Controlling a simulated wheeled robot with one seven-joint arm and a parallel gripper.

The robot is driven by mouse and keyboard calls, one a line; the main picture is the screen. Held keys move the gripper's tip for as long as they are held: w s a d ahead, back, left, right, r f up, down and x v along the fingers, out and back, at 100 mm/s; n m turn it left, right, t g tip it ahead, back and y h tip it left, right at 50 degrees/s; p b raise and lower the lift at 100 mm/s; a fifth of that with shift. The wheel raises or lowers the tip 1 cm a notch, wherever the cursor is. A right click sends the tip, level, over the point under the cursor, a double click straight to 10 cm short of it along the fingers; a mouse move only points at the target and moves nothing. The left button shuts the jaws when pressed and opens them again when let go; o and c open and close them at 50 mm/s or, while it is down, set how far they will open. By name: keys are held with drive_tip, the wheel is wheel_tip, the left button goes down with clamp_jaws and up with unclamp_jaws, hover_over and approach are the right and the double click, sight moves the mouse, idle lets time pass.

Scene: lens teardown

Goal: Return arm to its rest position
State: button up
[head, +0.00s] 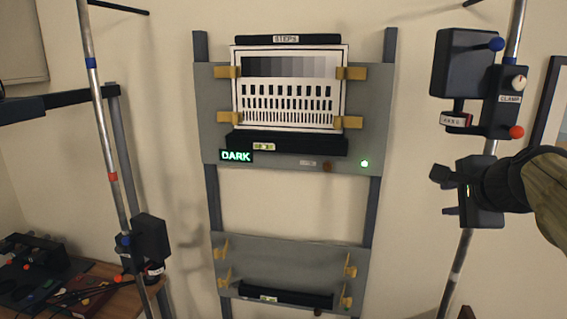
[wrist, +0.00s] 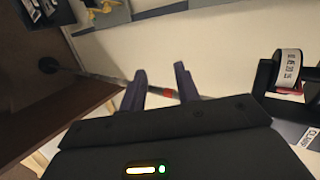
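My gripper (head: 441,192) is at the right side of the head view, in front of the right pole (head: 455,278). Its dark body hides part of that pole. Its two fingers point left and stand apart with nothing between them. In the wrist view my gripper (wrist: 160,80) shows two separated purple-grey fingers. A thin pole with a red band (wrist: 168,93) crosses behind them; I cannot tell how far off it is. My forearm enters from the right edge of the head view.
A lamp box (head: 464,63) with a clamp and blue and red knobs sits on the right pole just above my gripper. A rack with a striped test chart (head: 290,88) stands in the middle. A left pole (head: 101,120) and a cluttered table (head: 130,300) are at left.

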drive_tip(key=s+a+f+n+g+y, duration=0.15)
drive_tip(key=a+f+n, duration=0.3)
drive_tip(key=f, duration=0.55)
drive_tip(key=s+a+f+n+g, duration=0.1)
drive_tip(key=a+f+n+g, duration=0.3)
drive_tip(key=f, duration=0.6)
drive_tip(key=s+a+f+n+g, duration=0.1)
drive_tip(key=s+a+f+n, duration=0.3)
drive_tip(key=f+n, duration=0.1)
drive_tip(key=s+a+f+n+g, duration=0.2)
drive_tip(key=s+f+n, duration=0.3)
drive_tip(key=f, duration=0.3)
drive_tip(key=shift+s+a+h, duration=0.2)
drive_tip(key=shift+a+h, duration=0.15)
drive_tip(key=shift+a, duration=0.5)
drive_tip(key=shift+o, duration=0.5)
drive_tip(key=shift+n, duration=0.25)
